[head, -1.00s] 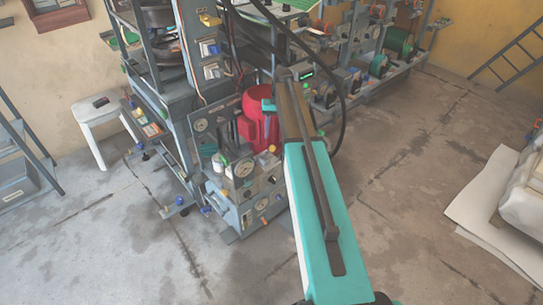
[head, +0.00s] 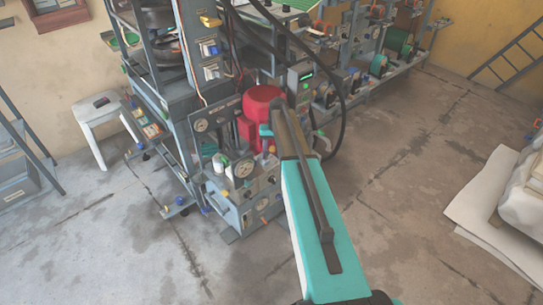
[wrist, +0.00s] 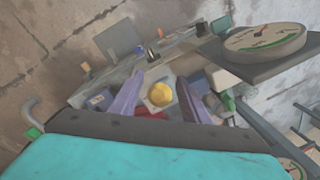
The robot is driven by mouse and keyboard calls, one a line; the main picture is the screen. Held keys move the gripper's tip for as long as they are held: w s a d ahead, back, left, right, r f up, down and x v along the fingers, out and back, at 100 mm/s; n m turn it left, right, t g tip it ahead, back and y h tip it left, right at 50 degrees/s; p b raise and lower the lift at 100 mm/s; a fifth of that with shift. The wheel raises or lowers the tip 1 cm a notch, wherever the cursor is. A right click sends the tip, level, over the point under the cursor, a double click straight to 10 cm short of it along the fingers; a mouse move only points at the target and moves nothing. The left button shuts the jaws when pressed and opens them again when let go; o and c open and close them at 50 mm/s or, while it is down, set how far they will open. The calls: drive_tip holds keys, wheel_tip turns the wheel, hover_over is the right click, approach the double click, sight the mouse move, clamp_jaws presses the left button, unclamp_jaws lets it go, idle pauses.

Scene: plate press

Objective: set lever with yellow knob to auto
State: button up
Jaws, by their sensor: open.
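The yellow knob (wrist: 160,94) shows in the wrist view as a round ball, seen nearly end-on. It appears between the two purple-grey fingers of my gripper (wrist: 158,88), which are apart with a gap on each side of the knob. I cannot tell how far the knob lies beyond the fingertips. In the head view, my arm covers the knob and most of my gripper, above the front of the grey press unit (head: 246,214). The lever's shaft and its position labels cannot be made out.
A dial gauge (wrist: 264,38) on a plate stands close to the right of my gripper. A green-tipped part (wrist: 228,102) is beside the right finger. The red motor (head: 262,101) is behind the panel. Open floor (head: 130,260) lies in front.

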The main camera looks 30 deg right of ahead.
drive_tip(key=shift+a+f, duration=0.1)
drive_tip(key=shift+f, duration=0.7)
clamp_jaws()
drive_tip(key=shift+w+r, duration=0.15)
drive_tip(key=shift+w, duration=0.05)
drive_tip(key=shift+w+a+r+g+p, duration=0.1)
drive_tip(key=shift+w+r+g+p, duration=0.3)
drive_tip(key=shift+w+g+p, duration=0.45)
drive_tip(key=shift+w+a+r+p, duration=0.25)
drive_tip(key=shift+w+r, duration=0.1)
drive_tip(key=shift+w, duration=0.35)
drive_tip(key=shift+w+a+r+p, duration=0.2)
drive_tip(key=shift+w+r, duration=0.1)
drive_tip(key=shift+w, duration=0.35)
idle(0.5)
